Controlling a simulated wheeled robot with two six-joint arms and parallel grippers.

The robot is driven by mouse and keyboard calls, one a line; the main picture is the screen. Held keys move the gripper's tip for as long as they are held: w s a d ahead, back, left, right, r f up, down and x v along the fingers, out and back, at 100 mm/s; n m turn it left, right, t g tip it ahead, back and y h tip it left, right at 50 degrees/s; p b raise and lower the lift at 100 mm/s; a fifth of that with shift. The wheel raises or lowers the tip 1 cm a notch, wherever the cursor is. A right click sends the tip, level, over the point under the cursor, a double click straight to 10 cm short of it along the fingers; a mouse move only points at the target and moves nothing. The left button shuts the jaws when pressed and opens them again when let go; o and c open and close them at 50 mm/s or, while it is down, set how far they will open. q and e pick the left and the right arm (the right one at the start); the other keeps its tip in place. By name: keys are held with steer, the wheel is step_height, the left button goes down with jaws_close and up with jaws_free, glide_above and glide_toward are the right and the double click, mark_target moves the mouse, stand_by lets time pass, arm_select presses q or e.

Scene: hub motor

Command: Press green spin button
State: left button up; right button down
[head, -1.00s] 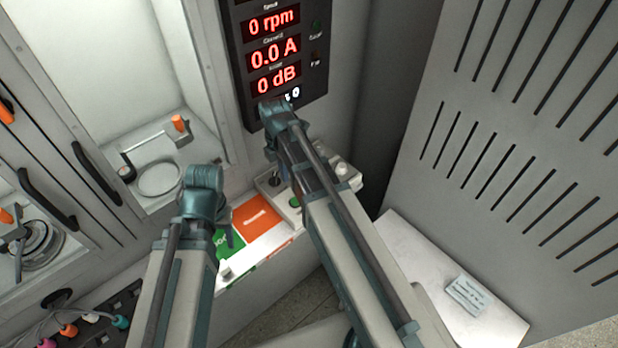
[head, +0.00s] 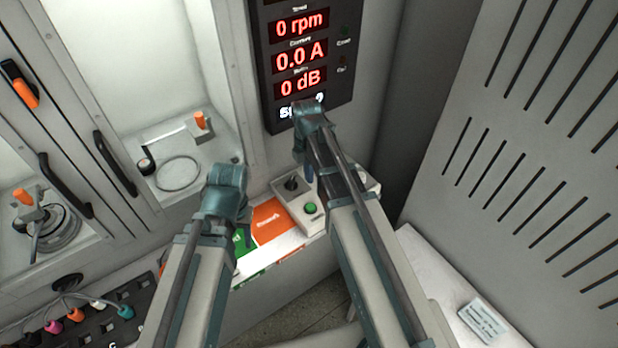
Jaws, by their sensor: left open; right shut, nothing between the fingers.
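The green button (head: 311,208) is a small round cap on a pale control box on the ledge below the display panel. It shows clearly between my two arms. My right gripper (head: 308,173) points down above the back of the box, behind and above the button and apart from it. Its fingers are shut and empty, and partly hidden by my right arm. My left gripper (head: 247,234) is open over the green and orange labelled ledge, left of the box. Most of it is hidden behind its wrist.
The display panel (head: 301,60) reads 0 rpm, 0.0 A and 0 dB. A black joystick-like switch (head: 292,184) stands on the box behind the button. An orange card (head: 273,220) lies left of the box. A slotted grey cabinet (head: 520,150) stands at the right.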

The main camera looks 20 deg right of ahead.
mark_target(310, 206)
arm_select(q)
step_height(310, 206, down, 12)
steer(key=b, duration=1.1)
steer(key=shift+f, duration=0.1)
arm_select(e)
steer(key=f, duration=1.2)
steer(key=shift+s+d+f, duration=0.1)
steer(key=shift+s, duration=0.1)
